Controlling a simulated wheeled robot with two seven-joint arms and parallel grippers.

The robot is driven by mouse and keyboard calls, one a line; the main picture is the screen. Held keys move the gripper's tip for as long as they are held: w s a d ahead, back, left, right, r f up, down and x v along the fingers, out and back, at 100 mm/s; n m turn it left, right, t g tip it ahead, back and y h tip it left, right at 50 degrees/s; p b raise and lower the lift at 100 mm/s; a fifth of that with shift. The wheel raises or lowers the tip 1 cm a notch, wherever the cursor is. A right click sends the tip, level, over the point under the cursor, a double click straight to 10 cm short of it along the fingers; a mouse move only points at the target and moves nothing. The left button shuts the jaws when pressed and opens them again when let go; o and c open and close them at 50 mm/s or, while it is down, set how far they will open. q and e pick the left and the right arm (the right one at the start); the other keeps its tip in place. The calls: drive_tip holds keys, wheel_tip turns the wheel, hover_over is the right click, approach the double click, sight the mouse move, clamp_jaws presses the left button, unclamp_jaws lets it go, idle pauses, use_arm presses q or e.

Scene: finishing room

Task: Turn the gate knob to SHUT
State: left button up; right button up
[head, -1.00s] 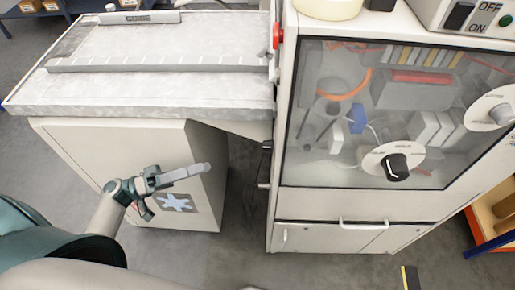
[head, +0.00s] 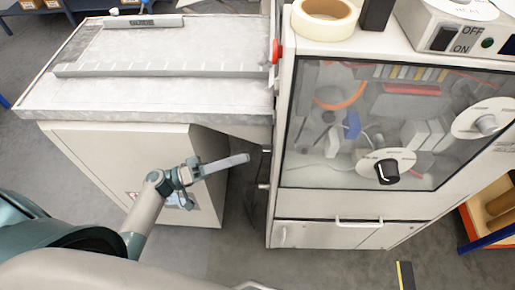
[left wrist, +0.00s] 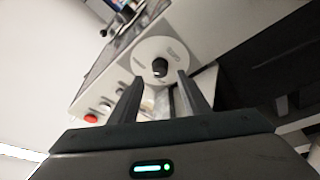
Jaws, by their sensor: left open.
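A black knob (head: 388,171) with a pale pointer mark sits on a white dial disc on the machine's clear front window. A second, grey knob (head: 487,123) on a white disc is at the window's right edge. The lettering on both is too small to read. My left gripper (head: 246,158) is open and empty, left of the machine and apart from both knobs. The left wrist view shows a black knob (left wrist: 160,67) on a white disc, seen between the spread fingers. I cannot tell which dial this is. My right gripper is not in view.
The machine cabinet (head: 330,206) has a red button (head: 276,51) at its left edge. A grey table (head: 150,94) stands to the left. A tape roll (head: 325,16) and an ON/OFF switch box (head: 462,30) are on top. Open floor lies in front.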

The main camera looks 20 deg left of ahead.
sight(268, 150)
use_arm(q)
drive_tip(key=p+x, duration=0.2)
drive_tip(key=x, duration=0.4)
drive_tip(key=shift+c, duration=0.6)
drive_tip(key=c, duration=0.9)
